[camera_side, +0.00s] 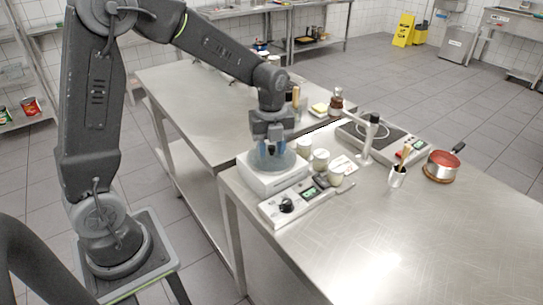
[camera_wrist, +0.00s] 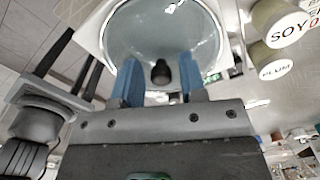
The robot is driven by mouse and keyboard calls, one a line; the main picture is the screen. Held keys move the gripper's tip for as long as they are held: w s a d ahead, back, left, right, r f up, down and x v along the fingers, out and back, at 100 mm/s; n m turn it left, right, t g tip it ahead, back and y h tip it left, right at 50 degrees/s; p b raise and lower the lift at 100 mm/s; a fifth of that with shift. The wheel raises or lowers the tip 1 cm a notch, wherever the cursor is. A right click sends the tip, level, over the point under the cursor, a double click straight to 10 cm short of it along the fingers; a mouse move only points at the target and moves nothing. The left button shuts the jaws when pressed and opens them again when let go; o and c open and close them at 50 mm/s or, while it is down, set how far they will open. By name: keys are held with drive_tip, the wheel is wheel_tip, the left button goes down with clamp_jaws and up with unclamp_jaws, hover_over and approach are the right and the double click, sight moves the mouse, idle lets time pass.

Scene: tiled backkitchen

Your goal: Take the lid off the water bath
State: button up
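The water bath (camera_side: 262,184) is a white box at the near left corner of the steel table, with a control panel (camera_side: 290,204) carrying a black knob and a green display. Its round, see-through grey lid (camera_side: 286,164) sits on top. In the wrist view the lid (camera_wrist: 195,28) fills the upper middle, with a dark knob (camera_wrist: 161,72) on it. My gripper (camera_side: 272,150) is pointing down, directly over the lid. In the wrist view its blue fingers (camera_wrist: 161,76) are open, one on each side of the knob, with gaps showing. Exact height over the knob is unclear.
Labelled jars (camera_side: 321,160) stand close to the right of the bath; the SOY jar (camera_wrist: 282,22) and PLUM jar (camera_wrist: 277,64) show in the wrist view. Beyond are a hotplate (camera_side: 392,150), a cup of utensils (camera_side: 397,178) and a red pan (camera_side: 441,166). The table's front right is clear.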

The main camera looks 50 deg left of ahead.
drive_tip(key=shift+d+f, duration=0.1)
drive_tip(key=shift+f, duration=0.15)
clamp_jaws()
drive_tip(key=shift+r, duration=0.1)
